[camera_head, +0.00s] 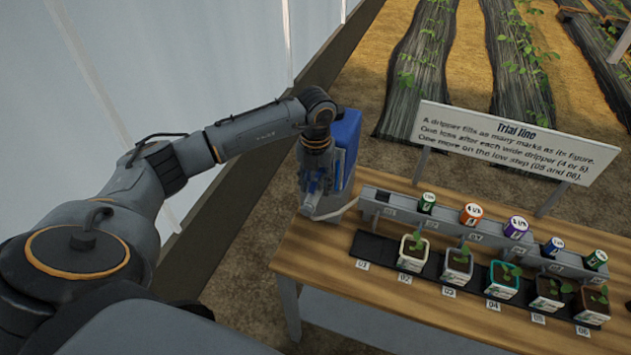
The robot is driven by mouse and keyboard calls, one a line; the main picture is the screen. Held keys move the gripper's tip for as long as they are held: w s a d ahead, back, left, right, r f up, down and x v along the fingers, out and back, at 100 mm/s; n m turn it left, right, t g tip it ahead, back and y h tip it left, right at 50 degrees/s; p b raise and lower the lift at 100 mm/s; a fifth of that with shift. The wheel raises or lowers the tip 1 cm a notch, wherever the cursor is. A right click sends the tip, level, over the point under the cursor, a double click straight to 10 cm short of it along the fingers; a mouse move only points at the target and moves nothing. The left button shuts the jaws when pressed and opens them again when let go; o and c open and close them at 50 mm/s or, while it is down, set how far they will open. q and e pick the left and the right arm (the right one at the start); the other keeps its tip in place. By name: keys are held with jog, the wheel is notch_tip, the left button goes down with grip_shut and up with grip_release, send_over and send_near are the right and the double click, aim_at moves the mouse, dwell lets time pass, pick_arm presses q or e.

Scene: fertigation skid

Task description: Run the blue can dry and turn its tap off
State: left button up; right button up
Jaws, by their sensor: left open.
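The blue can (349,138) stands at the left end of the wooden bench, upright, partly hidden behind my left arm and gripper. My left gripper (312,203) is open and points down in front of the can's near left side. I cannot tell whether its fingers touch the can. The can's tap is not clearly visible; the gripper covers that area. A grey rail (455,226) runs right from beside the can. It carries several small coloured drippers, among them an orange one (471,214) and a purple one (516,227). My right gripper is not in view.
Several potted seedlings, such as one in a white pot (411,262), stand on a black strip (374,250) before the rail, above number labels. A white "Trial line" sign (515,143) stands behind. The wooden bench top (345,283) is clear at the front left.

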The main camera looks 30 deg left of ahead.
pick_arm(q)
jog(key=r+p, duration=0.2)
jog(key=r, duration=0.3)
jog(key=r+p, duration=0.3)
jog(key=r, duration=0.1)
jog(key=shift+w+a+r, duration=0.1)
jog(key=shift+w+r, duration=0.1)
jog(key=shift+r, duration=0.15)
dwell(3.4)
